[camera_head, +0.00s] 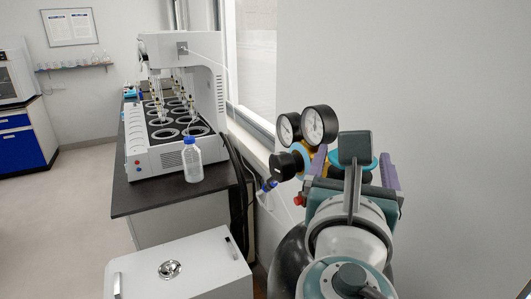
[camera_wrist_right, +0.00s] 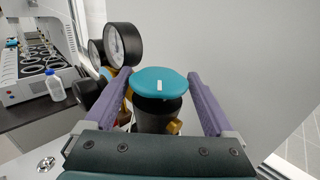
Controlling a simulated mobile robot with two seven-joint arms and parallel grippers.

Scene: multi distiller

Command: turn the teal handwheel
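The teal handwheel (camera_wrist_right: 160,82) sits on top of a dark valve body (camera_wrist_right: 155,115), with a small white mark on its top. In the head view, the handwheel (camera_head: 370,161) is partly hidden behind my right gripper (camera_head: 354,166). In the wrist view, the purple fingers of my right gripper (camera_wrist_right: 150,76) stand apart on either side of the handwheel. A gap shows between the handwheel and each finger, so the gripper is open and holds nothing. My left gripper is in neither view.
Two round gauges (camera_head: 319,125) stand just left of the handwheel. A dark cylinder (camera_head: 287,262) shows below. A bench (camera_head: 135,200) on the left holds a white multi-distiller (camera_head: 148,160) and a blue-capped bottle (camera_head: 192,162). A plain wall (camera_head: 450,120) rises behind and right.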

